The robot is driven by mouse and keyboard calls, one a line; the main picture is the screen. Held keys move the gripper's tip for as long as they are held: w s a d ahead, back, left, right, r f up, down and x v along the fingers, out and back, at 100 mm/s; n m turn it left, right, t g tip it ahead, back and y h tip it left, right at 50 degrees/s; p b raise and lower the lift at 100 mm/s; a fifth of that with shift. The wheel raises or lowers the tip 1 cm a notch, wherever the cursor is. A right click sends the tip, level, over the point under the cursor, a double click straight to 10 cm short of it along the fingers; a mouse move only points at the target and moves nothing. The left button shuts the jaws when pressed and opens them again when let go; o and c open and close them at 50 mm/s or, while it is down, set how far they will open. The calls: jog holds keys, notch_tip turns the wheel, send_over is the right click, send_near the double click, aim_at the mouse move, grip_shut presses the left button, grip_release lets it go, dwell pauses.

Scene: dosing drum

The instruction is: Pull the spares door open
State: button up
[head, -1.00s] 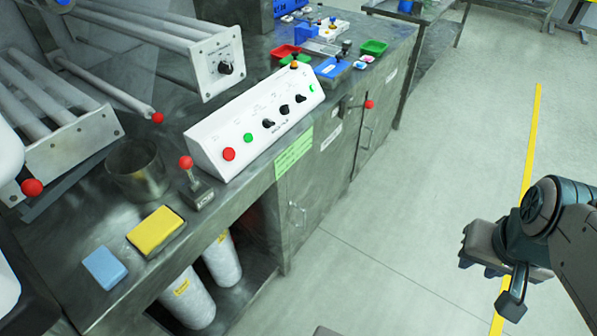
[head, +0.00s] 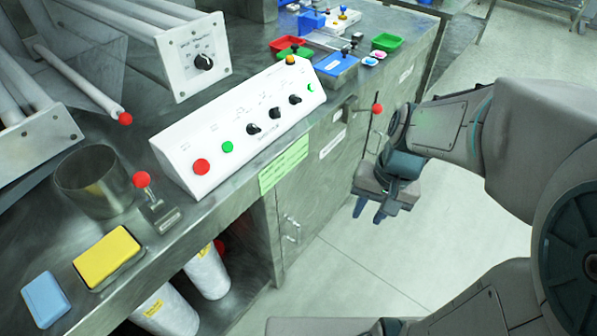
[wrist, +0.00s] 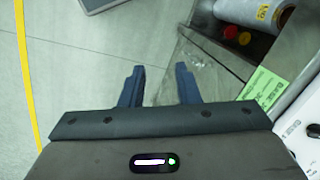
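The grey metal cabinet under the bench has a door (head: 305,205) with a bar handle (head: 290,229) just right of the open bay. Another bar handle (head: 374,142) is farther along the front, partly hidden by my arm. The labels are too small to read, so I cannot tell which door is the spares door. Both doors look closed. My gripper (head: 370,211) is open and empty, pointing down, out in front of the cabinet and apart from the handles. In the wrist view, its two fingers (wrist: 158,86) are spread over bare floor, with the cabinet front to the right.
A red-knobbed lever (head: 377,109) sticks out from the cabinet front near my arm. The bench top holds a white control panel (head: 240,130), a yellow sponge (head: 107,257) and a metal cup (head: 95,182). White cylinders (head: 207,270) stand in the open bay. The floor ahead is clear.

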jog(key=w+a+f+m+t+y+b, duration=0.1)
jog(key=w+f+m+t+y+b, duration=0.4)
jog(key=f, duration=1.1)
jog(key=w+f+m+y+b, duration=0.5)
jog(key=f+m+b, duration=0.5)
jog(key=f, duration=0.6)
jog(key=w+a+f+m+t+y+b, duration=0.1)
jog(key=w+f+m+t+y+b, duration=0.25)
jog(key=w+f+m+b, duration=0.85)
jog(key=n, duration=0.6)
send_over(299, 243)
jog(key=shift+g+y, duration=0.35)
jog(key=shift+w+a+f+b, duration=0.1)
jog(key=shift+w+f+b, duration=0.1)
jog(key=shift+f, duration=0.85)
jog(key=shift+w+f+b, duration=0.15)
jog(key=shift+f, duration=0.85)
